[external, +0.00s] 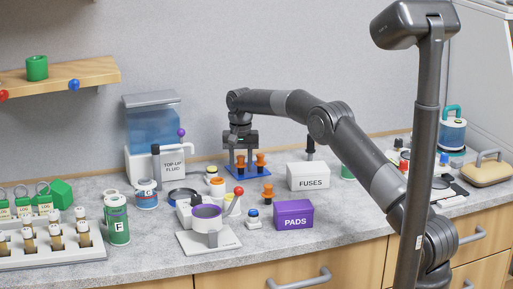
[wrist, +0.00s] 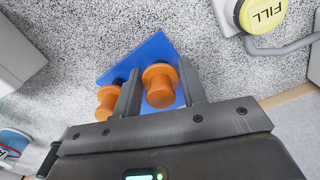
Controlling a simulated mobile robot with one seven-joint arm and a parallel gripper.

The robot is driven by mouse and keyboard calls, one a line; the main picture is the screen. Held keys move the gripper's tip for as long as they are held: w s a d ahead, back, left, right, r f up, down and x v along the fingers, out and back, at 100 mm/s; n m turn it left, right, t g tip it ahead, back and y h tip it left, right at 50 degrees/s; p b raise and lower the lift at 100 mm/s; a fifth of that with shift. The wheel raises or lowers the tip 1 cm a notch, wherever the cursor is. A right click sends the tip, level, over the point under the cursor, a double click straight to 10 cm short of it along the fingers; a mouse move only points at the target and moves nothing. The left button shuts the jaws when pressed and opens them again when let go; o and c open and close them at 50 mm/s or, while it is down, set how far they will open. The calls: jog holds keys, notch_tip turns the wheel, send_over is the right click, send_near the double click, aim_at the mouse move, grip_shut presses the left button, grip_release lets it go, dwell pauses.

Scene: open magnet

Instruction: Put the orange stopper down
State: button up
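My gripper (external: 240,153) points down over a blue plate (external: 233,174) at the back of the counter. In the wrist view its fingers (wrist: 160,68) stand on both sides of an orange stopper (wrist: 161,88) and appear to touch it. That stopper (external: 240,163) looks upright at the blue plate; whether its bottom rests on the plate is hard to tell. A second orange stopper (external: 260,161) stands on the plate to the right; it shows partly behind a finger in the wrist view (wrist: 107,97). A third orange stopper (external: 268,192) is on the counter in front.
The white FUSES box (external: 308,177) stands right of the plate, and the purple PADS box (external: 294,215) is in front. A black-topped item (external: 310,146) stands behind FUSES.

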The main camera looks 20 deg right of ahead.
aim_at(241, 156)
jog(key=o, duration=0.3)
notch_tip(241, 156, up, 11)
jog(key=shift+r, duration=0.65)
